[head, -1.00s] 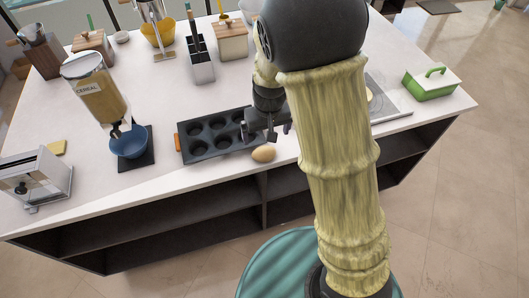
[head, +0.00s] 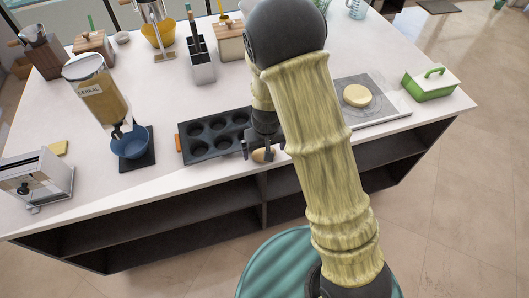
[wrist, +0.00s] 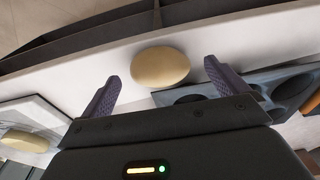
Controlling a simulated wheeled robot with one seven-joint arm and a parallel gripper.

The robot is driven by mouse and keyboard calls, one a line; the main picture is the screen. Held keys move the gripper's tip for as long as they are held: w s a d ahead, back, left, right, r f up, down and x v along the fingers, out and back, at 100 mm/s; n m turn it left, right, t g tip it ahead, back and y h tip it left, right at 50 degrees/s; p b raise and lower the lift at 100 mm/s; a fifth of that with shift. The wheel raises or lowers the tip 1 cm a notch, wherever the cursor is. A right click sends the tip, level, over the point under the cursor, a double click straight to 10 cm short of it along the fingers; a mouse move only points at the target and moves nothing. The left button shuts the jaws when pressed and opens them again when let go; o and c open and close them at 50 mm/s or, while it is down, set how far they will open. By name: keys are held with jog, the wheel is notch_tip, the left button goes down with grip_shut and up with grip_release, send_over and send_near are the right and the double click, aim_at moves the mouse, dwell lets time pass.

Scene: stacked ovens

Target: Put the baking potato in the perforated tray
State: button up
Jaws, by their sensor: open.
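The baking potato (head: 263,156), a tan oval, lies on the white counter near its front edge. My gripper (head: 264,148) is open just above it, partly covering it in the head view. In the wrist view the potato (wrist: 160,67) lies between the lines of my two open fingers (wrist: 160,88), just past their tips, with nothing held. A flat grey tray (head: 388,108) lies at the right of the counter with a round, pale yellow thing on it; it also shows at the left of the wrist view (wrist: 40,112). I cannot make out its perforations.
A dark muffin pan (head: 185,152) lies just left of the potato, close to my right finger in the wrist view. A green-and-white box (head: 431,87) stands at the far right. A blue bowl (head: 129,143), cereal dispenser (head: 98,92) and toaster (head: 38,180) stand left.

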notch_tip(320, 180, down, 2)
jog(key=shift+w, duration=0.15)
jog(key=shift+c, duration=0.5)
jog(key=c, duration=1.1)
jog(key=shift+r, duration=0.1)
notch_tip(320, 180, up, 10)
jog(key=shift+f, duration=0.1)
